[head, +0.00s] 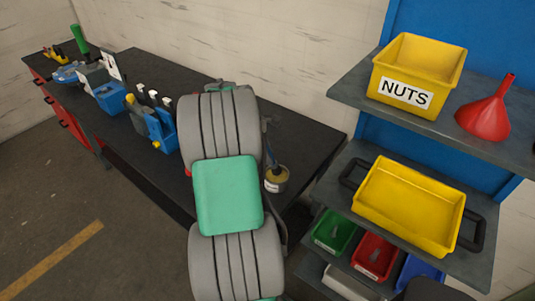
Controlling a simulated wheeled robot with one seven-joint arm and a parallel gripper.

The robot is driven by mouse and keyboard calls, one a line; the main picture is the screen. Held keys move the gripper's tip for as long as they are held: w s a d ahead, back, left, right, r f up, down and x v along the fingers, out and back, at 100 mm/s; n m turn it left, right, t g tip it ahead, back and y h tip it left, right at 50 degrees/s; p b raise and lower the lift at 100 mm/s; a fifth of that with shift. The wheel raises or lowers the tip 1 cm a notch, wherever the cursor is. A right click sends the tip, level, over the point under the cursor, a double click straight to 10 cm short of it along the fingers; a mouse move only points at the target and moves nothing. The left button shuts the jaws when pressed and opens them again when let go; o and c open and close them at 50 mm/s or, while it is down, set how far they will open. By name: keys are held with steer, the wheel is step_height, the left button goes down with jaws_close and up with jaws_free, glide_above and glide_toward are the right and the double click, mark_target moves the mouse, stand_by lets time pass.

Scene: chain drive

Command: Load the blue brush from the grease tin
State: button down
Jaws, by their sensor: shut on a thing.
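The grease tin (276,180) stands near the front right edge of the black bench, with a pale label and brownish grease at its top. The blue brush (270,150) is a dark bluish handle showing just right of my arm, its lower end at the tin's mouth. How deep its bristles sit in the grease is hidden. My gripper (267,124) shows only as a small dark piece beside my arm and is shut on the brush. Most of it is hidden behind my arm.
Left on the black bench (308,140) stand a blue bottle caddy (160,130), a blue box (110,98) and a green-handled item (79,40). At right, shelves hold a yellow NUTS bin (417,75), a red funnel (487,110) and a yellow tray (408,205).

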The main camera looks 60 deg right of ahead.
steer(key=shift+f+b, duration=0.3)
steer(key=shift+f, duration=0.45)
stand_by(0.6)
steer(key=shift+f+p, duration=0.1)
steer(key=shift+p, duration=0.25)
stand_by(1.3)
step_height(320, 180, up, 3)
steer(key=p, duration=0.3)
steer(key=shift+r, duration=2.05)
